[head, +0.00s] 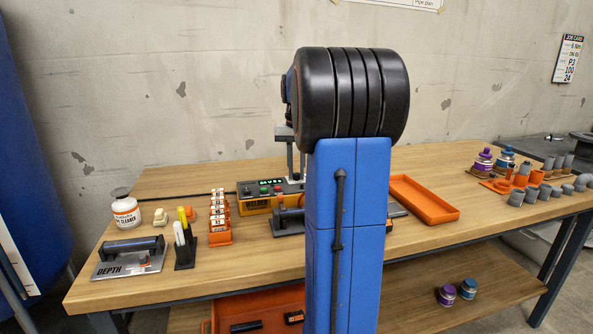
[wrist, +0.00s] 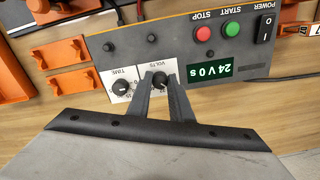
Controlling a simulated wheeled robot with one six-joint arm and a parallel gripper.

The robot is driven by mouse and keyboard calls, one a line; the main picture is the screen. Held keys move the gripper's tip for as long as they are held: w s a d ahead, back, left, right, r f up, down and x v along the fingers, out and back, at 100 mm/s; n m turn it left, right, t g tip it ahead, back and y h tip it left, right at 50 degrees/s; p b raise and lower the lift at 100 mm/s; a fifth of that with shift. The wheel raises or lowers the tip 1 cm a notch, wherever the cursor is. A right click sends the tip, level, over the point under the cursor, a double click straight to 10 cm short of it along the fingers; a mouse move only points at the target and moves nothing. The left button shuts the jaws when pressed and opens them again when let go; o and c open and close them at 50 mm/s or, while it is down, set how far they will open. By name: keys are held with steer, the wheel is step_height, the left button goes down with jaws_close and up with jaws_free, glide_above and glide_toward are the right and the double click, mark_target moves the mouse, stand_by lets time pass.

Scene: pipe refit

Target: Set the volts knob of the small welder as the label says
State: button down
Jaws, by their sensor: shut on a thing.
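The small welder (head: 256,204) is an orange and grey box on the bench, partly hidden behind my blue arm in the head view. In the wrist view its grey front panel (wrist: 110,50) appears upside down. The black volts knob (wrist: 159,81) sits on a white dial plate marked VOLTS. My gripper (wrist: 160,77) is shut on this knob, one finger on each side. The green display (wrist: 209,71) reads 24 V and 0 s. The time knob (wrist: 121,88) is beside it, untouched. A job card (head: 569,60) hangs on the wall; its lower lines seem to read P3, 100, 24.
On the panel, the red stop button (wrist: 203,34), green start button (wrist: 232,28) and power switch (wrist: 266,27) are close by. An orange rack of labelled pieces (head: 219,237) stands left of the welder. An empty orange tray (head: 424,203) lies to the right.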

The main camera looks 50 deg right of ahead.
stand_by(0.3)
steer(key=c, duration=1.6)
jaws_free()
step_height(320, 180, up, 18)
steer(key=shift+f, duration=0.25)
